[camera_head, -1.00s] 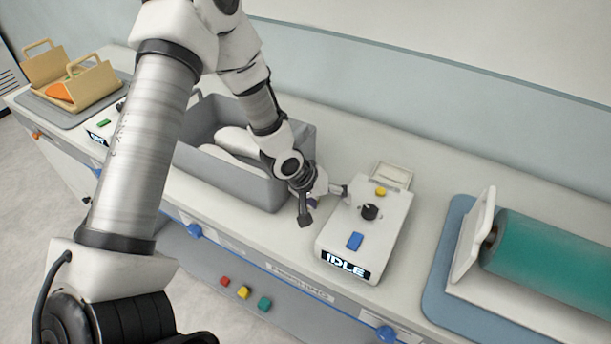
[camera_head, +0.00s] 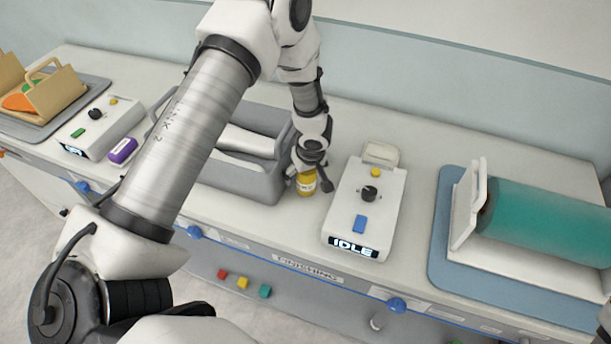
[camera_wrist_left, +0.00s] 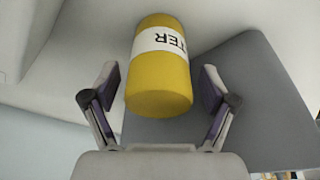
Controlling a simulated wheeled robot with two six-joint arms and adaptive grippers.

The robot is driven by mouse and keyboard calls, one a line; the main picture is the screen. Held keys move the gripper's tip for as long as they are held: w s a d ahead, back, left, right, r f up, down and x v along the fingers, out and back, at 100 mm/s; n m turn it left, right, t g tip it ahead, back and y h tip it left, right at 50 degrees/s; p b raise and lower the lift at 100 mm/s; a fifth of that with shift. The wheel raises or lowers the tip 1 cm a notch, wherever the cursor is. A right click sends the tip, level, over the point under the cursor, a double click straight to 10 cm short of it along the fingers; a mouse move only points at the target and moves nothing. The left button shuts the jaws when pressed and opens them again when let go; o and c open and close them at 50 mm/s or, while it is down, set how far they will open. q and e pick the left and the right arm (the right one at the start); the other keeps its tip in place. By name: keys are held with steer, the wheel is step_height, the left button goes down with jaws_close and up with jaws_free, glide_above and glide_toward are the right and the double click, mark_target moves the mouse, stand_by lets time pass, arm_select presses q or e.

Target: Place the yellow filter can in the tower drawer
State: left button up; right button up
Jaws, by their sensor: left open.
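The yellow filter can (camera_head: 306,184) stands on the bench top between the grey bin and the white control box, partly hidden by my left gripper in the head view. In the left wrist view the can (camera_wrist_left: 158,85) has a white label band and lies between the two spread fingers, with gaps on both sides. My left gripper (camera_head: 312,170) is open around the can; its fingers also show in the left wrist view (camera_wrist_left: 158,100). I cannot tell which part is the tower drawer.
The grey bin (camera_head: 235,188) with white pieces is left of the can. The white box reading IDLE (camera_head: 350,225) is close on its right. A teal roller (camera_head: 550,225) lies on a blue mat at the right. A purple object (camera_head: 122,151) lies at the left.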

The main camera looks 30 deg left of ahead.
arm_select(q)
steer(key=shift+d, duration=0.1)
steer(key=c, duration=1.5)
